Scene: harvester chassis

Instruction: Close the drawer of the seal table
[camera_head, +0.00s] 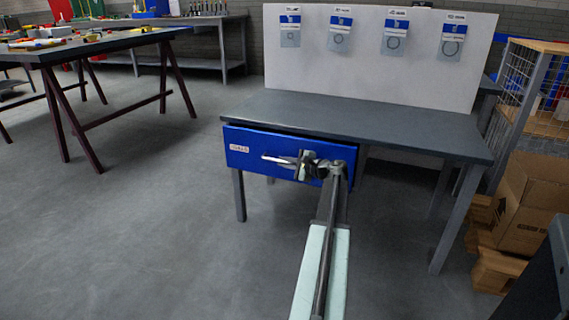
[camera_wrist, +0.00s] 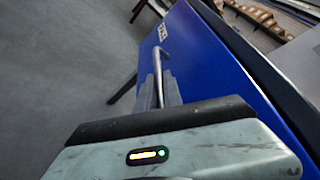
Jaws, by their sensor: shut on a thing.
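The seal table (camera_head: 400,130) has a dark grey top and stands in the middle of the head view. Its blue drawer (camera_head: 240,154) sits under the left part of the top. The drawer front stands slightly out from the table, with a dark gap along its upper edge. My gripper (camera_head: 296,162) is at the drawer front, shut on the metal bar handle (camera_head: 275,159). In the wrist view the fingers (camera_wrist: 160,90) meet the handle (camera_wrist: 157,58), beside the blue drawer front (camera_wrist: 205,75). The fingers hide part of the handle.
A white backboard (camera_head: 350,75) with several hanging seal packets stands on the table. Cardboard boxes (camera_head: 530,195) and a wire-sided shelf (camera_head: 525,75) are at the right. A workbench with tools (camera_head: 100,43) stands at the left. The floor (camera_head: 150,230) left of my arm is clear.

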